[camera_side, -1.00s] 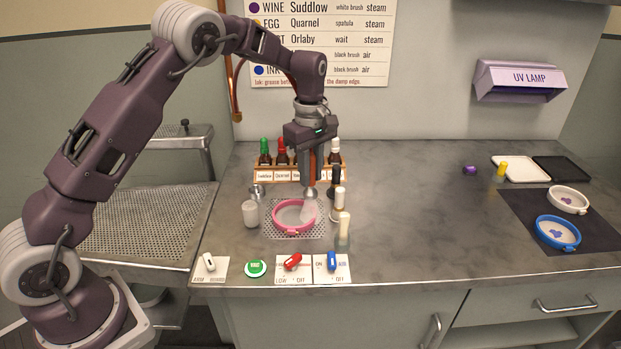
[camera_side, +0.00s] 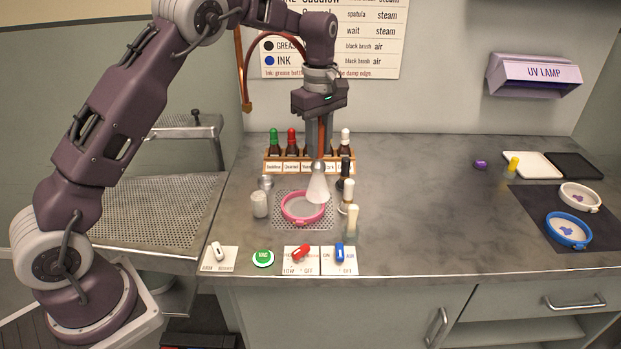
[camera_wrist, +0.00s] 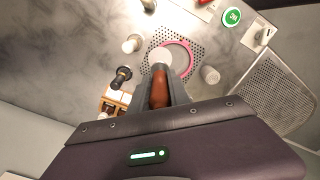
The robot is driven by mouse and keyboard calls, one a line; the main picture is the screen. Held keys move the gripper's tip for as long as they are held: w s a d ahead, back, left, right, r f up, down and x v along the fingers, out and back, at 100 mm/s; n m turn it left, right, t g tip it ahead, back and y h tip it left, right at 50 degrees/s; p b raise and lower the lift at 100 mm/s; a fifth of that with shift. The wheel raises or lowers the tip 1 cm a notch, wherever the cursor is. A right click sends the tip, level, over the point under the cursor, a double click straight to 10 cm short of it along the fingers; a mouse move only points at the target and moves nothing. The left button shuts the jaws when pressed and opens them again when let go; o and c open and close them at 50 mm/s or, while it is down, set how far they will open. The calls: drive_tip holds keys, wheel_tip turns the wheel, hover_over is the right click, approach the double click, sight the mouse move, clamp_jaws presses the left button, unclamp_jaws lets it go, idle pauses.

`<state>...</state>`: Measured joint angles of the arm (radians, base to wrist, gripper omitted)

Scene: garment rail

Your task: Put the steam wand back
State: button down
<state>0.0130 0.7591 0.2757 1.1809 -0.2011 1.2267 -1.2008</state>
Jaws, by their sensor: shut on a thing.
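My gripper (camera_side: 319,152) is shut on the steam wand, pointing down over the counter. The wand's reddish-brown body (camera_wrist: 159,90) shows between the fingers in the wrist view. In the side view, its metal head (camera_side: 318,167) sticks out below the fingers, with a pale cone like steam (camera_side: 317,188) under it. The cone overlaps the right part of a pink hoop (camera_side: 284,212) on a perforated plate (camera_side: 290,225). A copper pipe (camera_side: 239,65) and a reddish hose (camera_side: 262,38) show on the wall side at left. I cannot make out the wand's holder.
A wooden bottle rack (camera_side: 275,167) stands behind the hoop. A white jar (camera_side: 260,204) and upright brushes (camera_side: 349,221) flank it. Switches and a green button (camera_side: 263,258) line the front edge. The counter's middle right is clear; a blue hoop (camera_side: 566,243) lies beyond.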

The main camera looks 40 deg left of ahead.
drive_tip(key=s+a+f, duration=0.1)
drive_tip(key=a+f, duration=0.3)
drive_tip(key=a, duration=0.4)
drive_tip(key=s+a+f, duration=0.2)
drive_tip(key=a+f, duration=0.2)
drive_tip(key=a, duration=0.5)
drive_tip(key=shift+f, duration=0.25)
drive_tip(key=shift+f, duration=0.15)
idle(0.3)
drive_tip(key=shift+f, duration=0.25)
drive_tip(key=shift+f, duration=0.15)
drive_tip(key=shift+f, duration=0.45)
drive_tip(key=shift+f, duration=0.25)
idle(0.5)
